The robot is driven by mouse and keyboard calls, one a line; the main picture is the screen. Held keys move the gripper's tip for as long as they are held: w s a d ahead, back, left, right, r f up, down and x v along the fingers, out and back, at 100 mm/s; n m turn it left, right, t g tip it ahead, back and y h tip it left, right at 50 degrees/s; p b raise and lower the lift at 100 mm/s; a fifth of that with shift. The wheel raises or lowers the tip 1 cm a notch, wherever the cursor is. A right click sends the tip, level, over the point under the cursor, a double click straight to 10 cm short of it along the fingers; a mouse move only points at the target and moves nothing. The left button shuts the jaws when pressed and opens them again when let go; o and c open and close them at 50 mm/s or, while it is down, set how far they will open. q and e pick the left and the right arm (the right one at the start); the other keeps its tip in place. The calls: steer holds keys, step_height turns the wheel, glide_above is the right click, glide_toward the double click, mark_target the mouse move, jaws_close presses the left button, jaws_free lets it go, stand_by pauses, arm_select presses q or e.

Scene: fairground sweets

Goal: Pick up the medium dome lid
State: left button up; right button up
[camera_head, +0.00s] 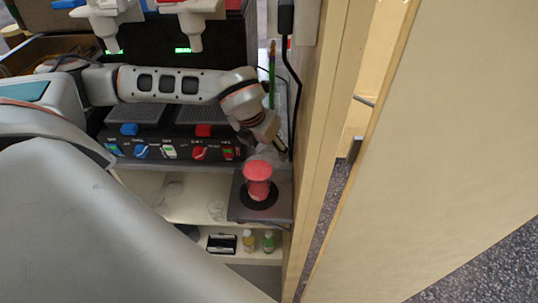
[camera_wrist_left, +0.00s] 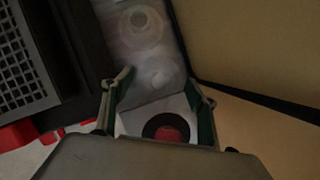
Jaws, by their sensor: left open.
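My left gripper (camera_head: 272,142) reaches in from the left, at the right end of the machine, above and behind a red cup (camera_head: 257,180). In the left wrist view the gripper (camera_wrist_left: 160,88) is open, its two fingers wide apart with nothing held between them. Just beyond the fingertips is a small clear round piece (camera_wrist_left: 158,73), and farther off a larger clear round piece (camera_wrist_left: 140,26). Both look like clear lids, but I cannot tell which is the medium dome lid. The red cup (camera_wrist_left: 171,127) shows between the fingers from above. My right gripper is not in view.
The cup stands on a black disc on a dark square plate (camera_head: 236,207). Clear pieces (camera_head: 215,209) lie on the pale shelf to its left. Small bottles (camera_head: 249,241) stand below. A wooden panel (camera_head: 318,130) closes off the right side. A knobbed control panel (camera_head: 170,150) lies left.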

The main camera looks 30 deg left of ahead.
arm_select(q)
steer(key=shift+w+f, duration=0.15)
steer(key=shift+f, duration=0.35)
steer(key=c, duration=0.8)
steer(key=shift+c, duration=0.2)
